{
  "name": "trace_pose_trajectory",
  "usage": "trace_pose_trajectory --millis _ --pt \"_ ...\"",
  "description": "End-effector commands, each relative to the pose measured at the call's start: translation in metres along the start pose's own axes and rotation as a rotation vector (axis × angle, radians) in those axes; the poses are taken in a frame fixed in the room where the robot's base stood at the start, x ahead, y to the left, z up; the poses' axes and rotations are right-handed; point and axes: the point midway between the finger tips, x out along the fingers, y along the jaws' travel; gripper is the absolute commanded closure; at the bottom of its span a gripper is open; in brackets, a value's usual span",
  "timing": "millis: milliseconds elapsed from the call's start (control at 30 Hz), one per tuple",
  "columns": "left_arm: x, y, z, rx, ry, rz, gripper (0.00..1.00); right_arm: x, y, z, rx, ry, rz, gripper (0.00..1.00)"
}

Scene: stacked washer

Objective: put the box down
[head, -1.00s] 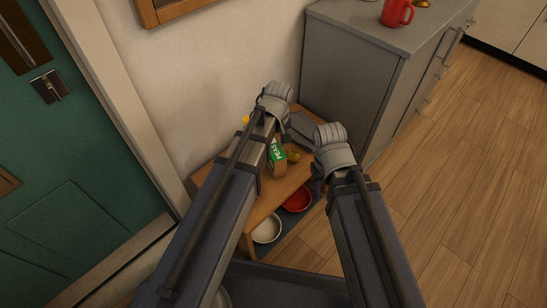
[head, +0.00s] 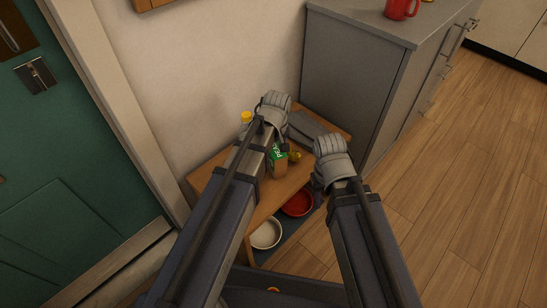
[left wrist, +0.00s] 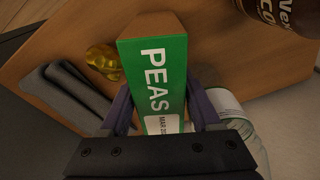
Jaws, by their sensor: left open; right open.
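The box is a green and brown carton lettered PEAS (head: 279,161), standing on a small wooden bench (head: 262,208). In the left wrist view the box (left wrist: 153,65) fills the middle, its green face towards the camera. My left gripper (left wrist: 160,95) is open, with one finger on each side of the box; I cannot tell whether either finger touches it. In the head view my left wrist hides part of the box and the fingers. My right gripper (head: 319,184) is to the right of the bench, apart from the box; its fingertips are mostly hidden.
A red bowl (head: 298,203) and white bowl (head: 266,234) sit below. A grey cabinet (head: 352,75) stands right.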

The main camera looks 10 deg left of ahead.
Motion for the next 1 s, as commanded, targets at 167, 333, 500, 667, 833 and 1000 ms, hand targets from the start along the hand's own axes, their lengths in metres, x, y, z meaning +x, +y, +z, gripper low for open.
trace_pose_trajectory --millis 167,333,500,667,833,1000 --pt "-0.0008 0.0000 0.0000 0.000 0.000 0.000 0.49 -0.0008 0.0001 0.0001 0.000 0.000 0.000 0.57" --pt "-0.0008 -0.0001 0.0000 0.000 0.000 0.000 0.68 -0.0007 0.0001 0.0001 0.000 0.000 0.000 0.57" --pt "-0.0007 0.0000 0.0001 0.000 0.000 0.000 0.87 -0.0007 0.0001 0.0001 0.000 0.000 0.000 0.57" --pt "-0.0007 0.0000 0.0001 0.000 0.000 0.000 1.00 -0.0007 0.0001 0.0001 0.000 0.000 0.000 0.57" --pt "-0.0007 -0.0001 0.0001 0.000 0.000 0.000 1.00 -0.0007 0.0001 0.0001 0.000 0.000 0.000 0.57" --pt "-0.0008 -0.0001 0.0001 0.000 0.000 0.000 1.00 -0.0008 0.0001 0.0001 0.000 0.000 0.000 0.57"
